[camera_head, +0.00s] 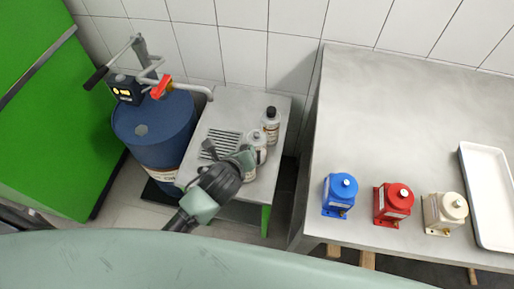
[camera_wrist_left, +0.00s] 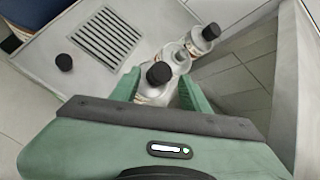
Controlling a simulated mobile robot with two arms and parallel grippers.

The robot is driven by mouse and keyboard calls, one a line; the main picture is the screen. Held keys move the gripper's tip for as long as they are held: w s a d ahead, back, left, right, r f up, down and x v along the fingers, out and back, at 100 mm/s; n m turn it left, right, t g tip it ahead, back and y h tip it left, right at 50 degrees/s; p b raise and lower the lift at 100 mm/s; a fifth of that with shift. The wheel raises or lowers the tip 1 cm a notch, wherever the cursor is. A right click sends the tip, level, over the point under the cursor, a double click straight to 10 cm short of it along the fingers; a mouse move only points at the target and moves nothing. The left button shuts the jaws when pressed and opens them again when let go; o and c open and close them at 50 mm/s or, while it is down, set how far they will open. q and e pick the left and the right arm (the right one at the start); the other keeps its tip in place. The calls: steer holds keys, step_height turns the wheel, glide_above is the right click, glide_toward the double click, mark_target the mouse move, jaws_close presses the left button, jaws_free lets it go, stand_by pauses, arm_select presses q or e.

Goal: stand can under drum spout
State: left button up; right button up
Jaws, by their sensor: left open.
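The blue drum (camera_head: 155,133) stands at the left, with a pump on top. Its grey spout (camera_head: 200,90) reaches right over the side table's edge. Three bottle-like containers stand in a row on the side table: a far one with a black cap (camera_head: 271,125), a pale middle one (camera_head: 257,142), and a near one partly hidden by my left gripper (camera_head: 236,163). In the left wrist view the near black-capped container (camera_wrist_left: 154,91) shows between my open left fingers (camera_wrist_left: 162,92). I cannot tell which is the can. My right gripper is not in view.
A slotted grate (camera_head: 222,143) is set in the side table (camera_head: 232,103) near the spout. A small black round thing (camera_wrist_left: 64,62) is beside it. The right bench holds blue (camera_head: 340,193), red (camera_head: 393,203) and cream (camera_head: 445,212) units and a white tray (camera_head: 488,200).

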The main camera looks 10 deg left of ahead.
mark_target(256, 136)
arm_select(q)
steer(key=w+m, duration=0.1)
steer(key=m, duration=0.1)
steer(key=w+d+m, duration=0.1)
steer(key=m, duration=0.1)
steer(key=w+m+t, duration=0.1)
steer(key=shift+w+d+r+m, duration=0.1)
steer(key=shift+d+r+m, duration=0.05)
steer(key=shift+d+m, duration=0.2)
steer(key=shift+m+x, duration=0.25)
steer(key=shift+x, duration=0.6)
steer(key=shift+d+x, duration=0.25)
steer(key=shift+x, duration=1.3)
steer(key=shift+d+x, duration=0.2)
steer(key=shift+x, duration=1.3)
jaws_close()
